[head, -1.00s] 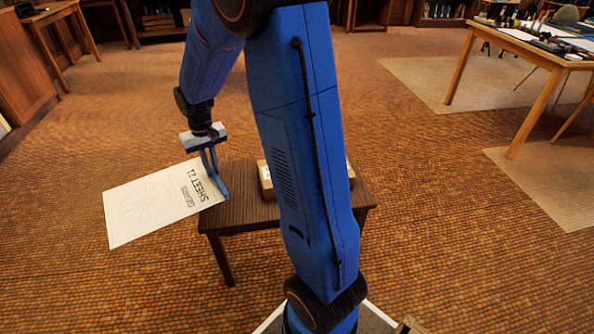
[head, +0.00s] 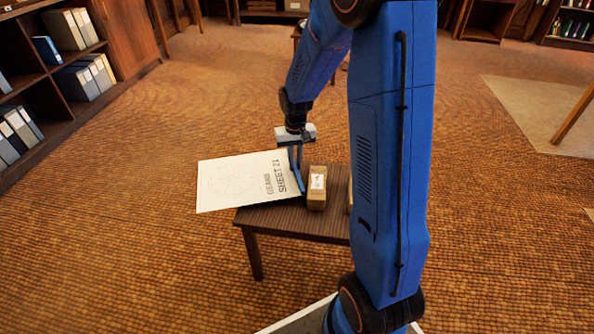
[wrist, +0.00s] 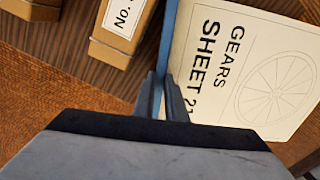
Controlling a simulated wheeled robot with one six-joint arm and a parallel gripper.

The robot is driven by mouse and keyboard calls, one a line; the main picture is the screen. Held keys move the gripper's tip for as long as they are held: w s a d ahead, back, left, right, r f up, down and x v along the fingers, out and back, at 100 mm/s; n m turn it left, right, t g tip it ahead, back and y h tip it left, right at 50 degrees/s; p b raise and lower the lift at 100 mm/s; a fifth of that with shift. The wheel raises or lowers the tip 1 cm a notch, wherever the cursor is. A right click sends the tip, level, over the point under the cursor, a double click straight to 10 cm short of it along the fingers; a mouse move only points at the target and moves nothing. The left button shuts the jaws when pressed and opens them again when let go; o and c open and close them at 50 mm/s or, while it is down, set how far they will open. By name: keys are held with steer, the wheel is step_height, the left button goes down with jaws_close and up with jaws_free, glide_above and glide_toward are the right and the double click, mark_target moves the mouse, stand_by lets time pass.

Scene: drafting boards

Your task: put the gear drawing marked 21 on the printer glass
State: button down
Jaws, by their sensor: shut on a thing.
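The gear drawing (head: 240,182) is a white sheet with a wheel-like drawing and the words "GEARS SHEET 21", with a blue strip (head: 297,172) along one edge. It also shows in the wrist view (wrist: 245,62). My gripper (head: 297,152) is shut on the blue-strip edge, its grey fingertips (wrist: 162,92) close together there in the wrist view. The sheet reaches out flat past the left edge of a small dark wooden table (head: 285,218). I cannot tell whether it touches the table. No printer glass is in view.
A brown labelled box (head: 317,188) stands on the table close beside the strip; it also shows in the wrist view (wrist: 118,32). Another box (wrist: 32,9) is partly visible beyond it. A shelf with binders (head: 60,80) stands at left. Open floor (head: 130,250) lies between.

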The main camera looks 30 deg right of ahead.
mark_target(295, 166)
steer(key=shift+f, duration=1.9)
steer(key=c, duration=1.8)
jaws_free()
step_height(295, 166, up, 12)
steer(key=s+a+r+n+t, duration=0.15)
steer(key=s+a+r, duration=0.25)
steer(key=s+r, duration=0.95)
steer(key=s+a+r+n+t, duration=0.1)
steer(key=s+a+t, duration=0.1)
steer(key=s, duration=1.4)
steer(key=shift+t, duration=0.55)
steer(key=shift+o, duration=0.6)
steer(key=shift+s, duration=0.6)
steer(key=shift+w, duration=0.1)
